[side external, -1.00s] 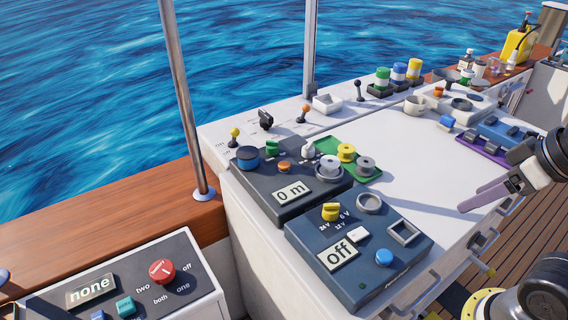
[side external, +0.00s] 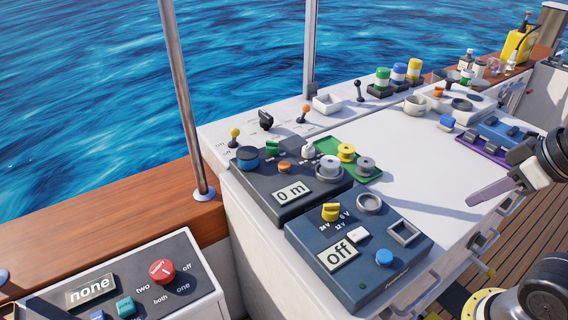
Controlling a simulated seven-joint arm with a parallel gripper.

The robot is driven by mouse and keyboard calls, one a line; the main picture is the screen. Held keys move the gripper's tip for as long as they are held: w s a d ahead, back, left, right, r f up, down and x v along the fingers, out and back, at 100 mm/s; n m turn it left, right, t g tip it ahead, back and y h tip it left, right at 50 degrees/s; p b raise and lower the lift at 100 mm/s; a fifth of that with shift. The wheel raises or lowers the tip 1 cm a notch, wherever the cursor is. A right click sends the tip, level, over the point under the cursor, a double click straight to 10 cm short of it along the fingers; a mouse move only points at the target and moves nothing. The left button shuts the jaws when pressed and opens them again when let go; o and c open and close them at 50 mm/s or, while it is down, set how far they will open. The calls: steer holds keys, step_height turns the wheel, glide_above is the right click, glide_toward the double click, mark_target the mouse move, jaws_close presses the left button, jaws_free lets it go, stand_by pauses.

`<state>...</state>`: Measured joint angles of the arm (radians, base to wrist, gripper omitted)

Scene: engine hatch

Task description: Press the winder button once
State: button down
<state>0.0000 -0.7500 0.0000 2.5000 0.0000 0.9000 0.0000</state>
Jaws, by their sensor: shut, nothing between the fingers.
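The dark panel reading "0 m" (side external: 292,193) carries a large blue round knob (side external: 247,155), a green knob (side external: 272,146), a small orange button (side external: 284,166), a white knob (side external: 308,150) and a pale grey spool-like part (side external: 329,169). I cannot read a winder label on any of them. My gripper (side external: 470,198) is at the right, above the white worktop's right edge, with its pale purple fingers shut and empty. It is well apart from this panel.
A green tray (side external: 368,175) holds spools. A purple rack (side external: 481,149) lies near my gripper. The middle of the white worktop (side external: 420,170) is clear.

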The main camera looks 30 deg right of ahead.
stand_by(0.9)
steer(key=w+a+r+n+t, duration=0.15)
steer(key=w+r+n, duration=0.35)
steer(key=w, duration=0.7)
steer(key=w+a+r+n+t, duration=0.1)
steer(key=w+r+n+t, duration=0.2)
steer(key=w+r, duration=0.6)
steer(key=w+a+f+n+y, duration=0.1)
steer(key=w+a+f, duration=0.2)
steer(key=w, duration=0.5)
steer(key=w+a+f+n, duration=0.2)
steer(key=w+f, duration=0.2)
steer(key=w, duration=0.3)
steer(key=w+a+f+g+y, duration=0.1)
steer(key=w+a+f, duration=0.2)
steer(key=f, duration=0.6)
steer(key=shift+a, duration=0.5)
